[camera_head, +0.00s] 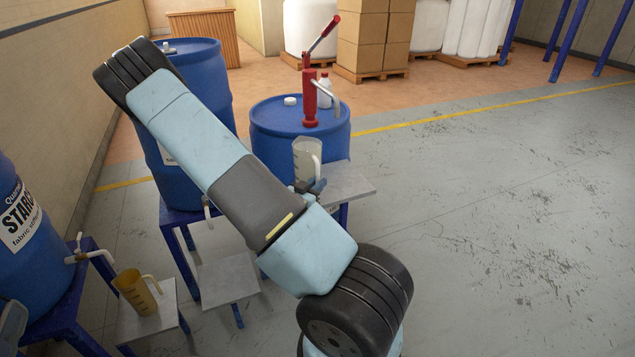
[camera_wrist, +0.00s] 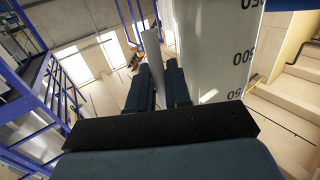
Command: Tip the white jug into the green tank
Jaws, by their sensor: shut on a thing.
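The white jug (camera_head: 307,158) stands upright in front of the blue drum with the red pump, at the edge of a small grey shelf. My arm hides its base, so I cannot tell whether it rests on the shelf. In the wrist view the jug (camera_wrist: 213,45) fills the area right of the fingers, with dark volume marks on its wall. My gripper (camera_wrist: 157,75) is shut on the jug's handle (camera_wrist: 152,50), a pale strip between the fingers. In the head view the gripper (camera_head: 312,187) is partly hidden by my arm. The green tank is not seen in either view.
The blue drum (camera_head: 270,125) carries a red hand pump (camera_head: 310,95) and a small white bottle (camera_head: 325,92). The grey shelf (camera_head: 348,184) is beside the jug. A yellow jug (camera_head: 137,292) stands under the starch drum (camera_head: 28,235) at left. Open floor (camera_head: 500,230) lies right.

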